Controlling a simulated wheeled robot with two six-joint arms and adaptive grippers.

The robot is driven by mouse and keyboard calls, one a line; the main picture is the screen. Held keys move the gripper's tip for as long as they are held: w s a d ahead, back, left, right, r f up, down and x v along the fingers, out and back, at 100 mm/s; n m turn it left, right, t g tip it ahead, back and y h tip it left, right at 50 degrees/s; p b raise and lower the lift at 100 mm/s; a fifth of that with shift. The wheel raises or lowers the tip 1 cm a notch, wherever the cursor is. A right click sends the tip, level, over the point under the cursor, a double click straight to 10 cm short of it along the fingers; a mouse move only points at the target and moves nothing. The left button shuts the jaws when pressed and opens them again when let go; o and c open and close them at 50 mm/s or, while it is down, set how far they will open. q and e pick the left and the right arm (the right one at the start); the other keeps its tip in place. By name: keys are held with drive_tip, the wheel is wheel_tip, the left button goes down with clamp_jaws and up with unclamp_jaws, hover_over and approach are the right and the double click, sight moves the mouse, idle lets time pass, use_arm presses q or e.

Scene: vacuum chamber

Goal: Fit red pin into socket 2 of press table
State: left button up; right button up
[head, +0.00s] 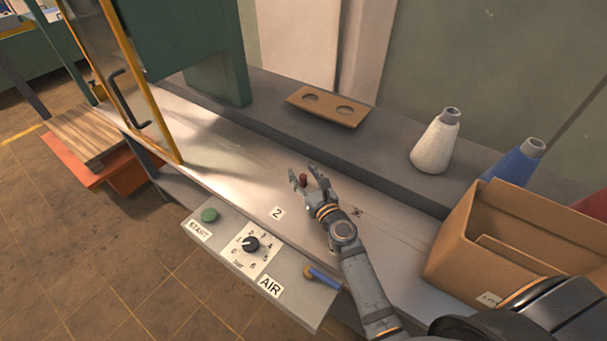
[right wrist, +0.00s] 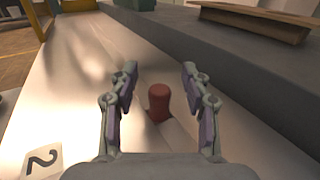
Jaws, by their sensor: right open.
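The red pin (head: 303,179) stands upright on the metal press table (head: 230,178), near the label 2 (head: 277,212). In the right wrist view the pin (right wrist: 158,103) shows between and just beyond the two fingers. My right gripper (head: 306,174) is open around the near side of the pin, and it also shows in the right wrist view (right wrist: 158,75). The fingers appear apart from the pin on both sides. The pin's lower end meets the table surface; I cannot tell whether it sits in a socket. My left gripper is not in view.
A brown plate with two holes (head: 328,106) lies on the grey ledge behind. A white cone (head: 435,145), a blue cone (head: 515,164) and a cardboard box (head: 503,235) stand at the right. A control panel (head: 256,262) is at the front edge. A yellow-framed guard (head: 157,130) stands left.

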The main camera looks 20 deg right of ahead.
drive_tip(key=shift+s, duration=0.3)
drive_tip(key=s, duration=0.3)
drive_tip(key=s+d, duration=0.1)
drive_tip(key=s, duration=0.6)
drive_tip(key=shift+s+d, duration=0.25)
drive_tip(key=shift+s, duration=0.45)
drive_tip(key=shift+r, duration=0.1)
